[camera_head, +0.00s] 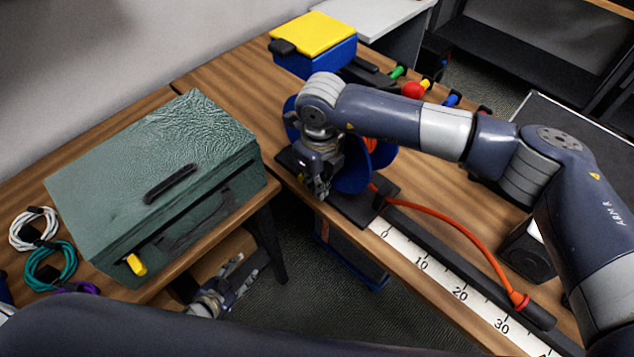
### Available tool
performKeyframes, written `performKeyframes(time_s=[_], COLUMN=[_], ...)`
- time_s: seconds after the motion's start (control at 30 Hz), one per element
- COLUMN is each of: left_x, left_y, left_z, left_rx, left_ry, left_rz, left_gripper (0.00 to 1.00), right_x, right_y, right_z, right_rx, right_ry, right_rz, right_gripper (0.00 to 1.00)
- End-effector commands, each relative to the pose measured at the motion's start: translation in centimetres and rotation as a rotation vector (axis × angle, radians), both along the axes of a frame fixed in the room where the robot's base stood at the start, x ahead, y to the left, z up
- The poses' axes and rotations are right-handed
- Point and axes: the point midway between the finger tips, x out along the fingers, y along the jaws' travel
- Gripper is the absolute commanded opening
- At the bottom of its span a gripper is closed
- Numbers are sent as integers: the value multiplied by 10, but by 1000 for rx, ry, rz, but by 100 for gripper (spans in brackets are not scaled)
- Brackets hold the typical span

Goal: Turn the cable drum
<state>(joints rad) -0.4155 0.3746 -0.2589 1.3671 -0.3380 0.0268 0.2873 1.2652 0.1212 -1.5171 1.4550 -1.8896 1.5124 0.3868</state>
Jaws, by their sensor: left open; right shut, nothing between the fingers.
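The cable drum (351,174) has blue side discs with orange cable wound between them. It stands on a dark base at the table's front edge, partly hidden behind my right arm. The orange cable (468,238) runs from the drum in a curve along the ruler (422,265) to an orange end piece (519,300). My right gripper (321,190) is shut and empty, pointing down at the front left side of the drum; I cannot tell whether it touches it. My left gripper (240,280) is open and empty, low in front of the table edge, below the green case.
A green case (150,170) with a yellow latch stands on the left table. White (34,228) and teal (50,264) cable coils lie left of it. A blue box with a yellow lid (313,35) stands behind the drum. Coloured-handled items and a red ball (413,90) are behind my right arm.

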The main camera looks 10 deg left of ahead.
Motion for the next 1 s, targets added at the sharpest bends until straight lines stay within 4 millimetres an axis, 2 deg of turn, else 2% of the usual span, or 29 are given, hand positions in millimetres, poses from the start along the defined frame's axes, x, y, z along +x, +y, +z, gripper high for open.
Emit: performKeyframes(time_s=[0.03, 0.1, 0.27, 0.3, 0.43, 0.5, 0.6, 0.7, 0.8, 1.0], left_x=[-15, -37, -101, -120, -178, -207, -240, -261, -273, -276], left_y=[6, 13, 18, 16, 6, -1, -12, -19, -23, -24], left_z=[-25, -56, -121, -135, -171, -184, -196, -202, -208, -234], left_rx=[7, 18, 35, 38, 40, 39, 37, 35, 33, 34], left_ry=[61, 144, 347, 400, 561, 637, 722, 777, 807, 815], left_rz=[40, 89, 187, 207, 262, 282, 301, 311, 315, 316], left_gripper=[41, 41, 41, 41, 41, 41, 41, 41, 41, 41], right_x=[0, 0, 0, 0, 0, 0, 0, 0, 0, 3], right_y=[0, 0, 0, 0, 0, 0, 0, 0, 0, 3], right_z=[0, 0, 0, 0, 0, 0, 0, 0, -2, -11], right_rx=[0, 0, 0, 0, 0, 0, 0, 0, 5, 69], right_ry=[0, 0, 0, 0, 0, 0, 0, 0, -4, -51], right_rz=[0, 0, 0, 0, 0, 0, 0, 0, 0, 0], right_gripper=[0, 0, 0, 0, 0, 0, 0, 0, 0, 0])
